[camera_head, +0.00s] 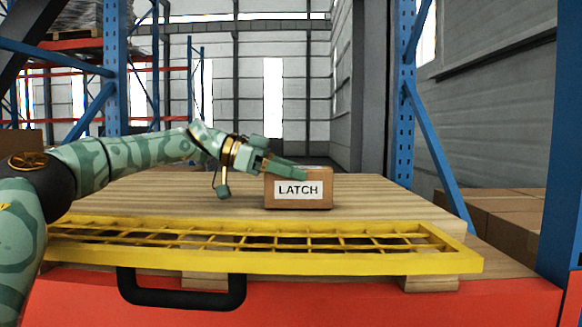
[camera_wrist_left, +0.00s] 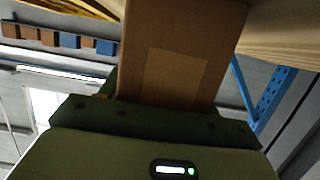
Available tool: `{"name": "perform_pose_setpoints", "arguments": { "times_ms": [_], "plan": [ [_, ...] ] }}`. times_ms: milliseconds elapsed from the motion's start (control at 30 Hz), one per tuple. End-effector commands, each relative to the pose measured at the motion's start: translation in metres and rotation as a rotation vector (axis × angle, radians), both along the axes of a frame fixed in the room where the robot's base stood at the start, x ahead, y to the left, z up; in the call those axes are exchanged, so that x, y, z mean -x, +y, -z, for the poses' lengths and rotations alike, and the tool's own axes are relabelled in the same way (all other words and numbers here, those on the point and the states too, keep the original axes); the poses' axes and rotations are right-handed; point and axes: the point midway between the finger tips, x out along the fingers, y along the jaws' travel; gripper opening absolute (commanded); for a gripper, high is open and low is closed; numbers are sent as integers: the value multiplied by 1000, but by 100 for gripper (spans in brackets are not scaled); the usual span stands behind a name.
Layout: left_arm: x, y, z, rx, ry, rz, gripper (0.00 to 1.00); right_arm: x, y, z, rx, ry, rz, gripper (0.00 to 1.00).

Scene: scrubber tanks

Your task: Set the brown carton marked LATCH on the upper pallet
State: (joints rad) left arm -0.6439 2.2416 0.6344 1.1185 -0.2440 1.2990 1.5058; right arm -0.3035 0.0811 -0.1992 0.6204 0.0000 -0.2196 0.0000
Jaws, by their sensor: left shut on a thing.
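The brown carton (camera_head: 298,190) with a white LATCH label is on or just above the wooden pallet top (camera_head: 130,192), near its middle; I cannot tell if it touches the boards. My left gripper (camera_head: 290,170) reaches in from the left and is shut on the carton at its top. In the left wrist view the carton (camera_wrist_left: 184,50) fills the upper middle, between the dark jaw parts of the left gripper (camera_wrist_left: 165,110). The far side of the carton is hidden. My right gripper is not in view.
A yellow grid frame (camera_head: 270,264) with a black handle (camera_head: 180,304) lies along the pallet's front, above a red beam (camera_head: 400,308). Blue rack posts (camera_head: 403,90) stand at both sides. More brown cartons (camera_head: 495,212) are at the right. Bare boards surround the carton.

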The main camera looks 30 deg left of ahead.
Motion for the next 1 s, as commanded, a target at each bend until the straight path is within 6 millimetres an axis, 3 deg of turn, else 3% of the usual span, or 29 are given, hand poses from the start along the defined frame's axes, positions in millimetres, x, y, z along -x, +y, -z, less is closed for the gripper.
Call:
{"name": "perform_pose_setpoints", "arguments": {
  "times_ms": [67,167,200,267,433,633,800,1000],
  "plan": [
    [0,0,0,0,0,1,31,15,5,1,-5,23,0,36],
    [0,0,2,0,0,1,31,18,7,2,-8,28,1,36],
    [0,0,3,-1,2,1,70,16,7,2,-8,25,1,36],
    [0,0,2,0,2,1,83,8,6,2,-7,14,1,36],
    [0,0,2,0,2,1,83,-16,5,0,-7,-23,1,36],
    [3,5,-2,-1,0,-2,83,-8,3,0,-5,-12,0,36],
    [19,32,-12,0,-2,-4,83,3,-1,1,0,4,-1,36],
    [43,70,-25,0,-1,-3,83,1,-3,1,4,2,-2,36]
  ]
}}
